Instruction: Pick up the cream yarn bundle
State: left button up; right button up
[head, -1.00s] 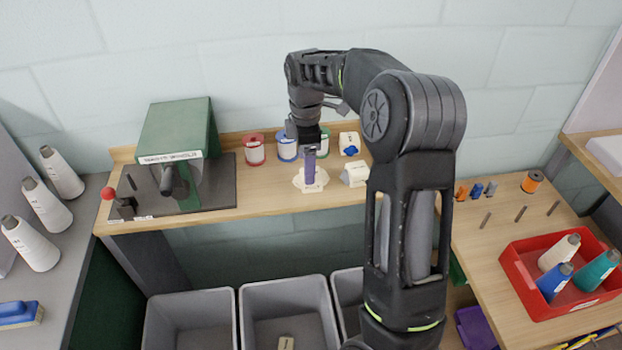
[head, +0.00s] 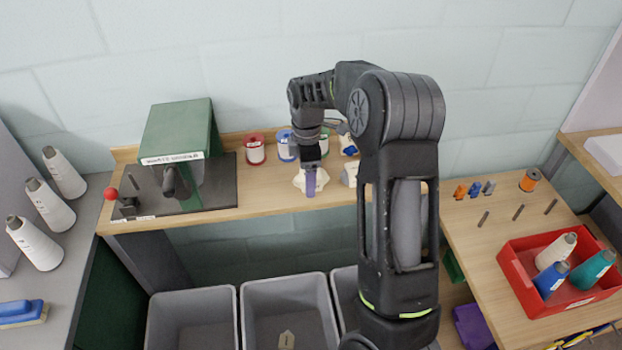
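A cream bundle (head: 299,181) lies on the wooden shelf, partly hidden behind the fingers of my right gripper (head: 311,190). A second cream, block-like piece (head: 349,174) sits just to its right, partly covered by my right arm. The frame does not show clearly which of the two is the yarn bundle. My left gripper is not in view.
Red (head: 255,149) and blue (head: 286,146) spools stand behind the gripper. A green machine (head: 178,130) stands on the shelf's left. Grey bins (head: 192,320) are below; one holds a small cream piece (head: 287,340). A red tray (head: 518,285) with cones is at right.

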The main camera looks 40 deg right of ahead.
jog(key=shift+c, duration=0.4)
jog(key=c, duration=1.3)
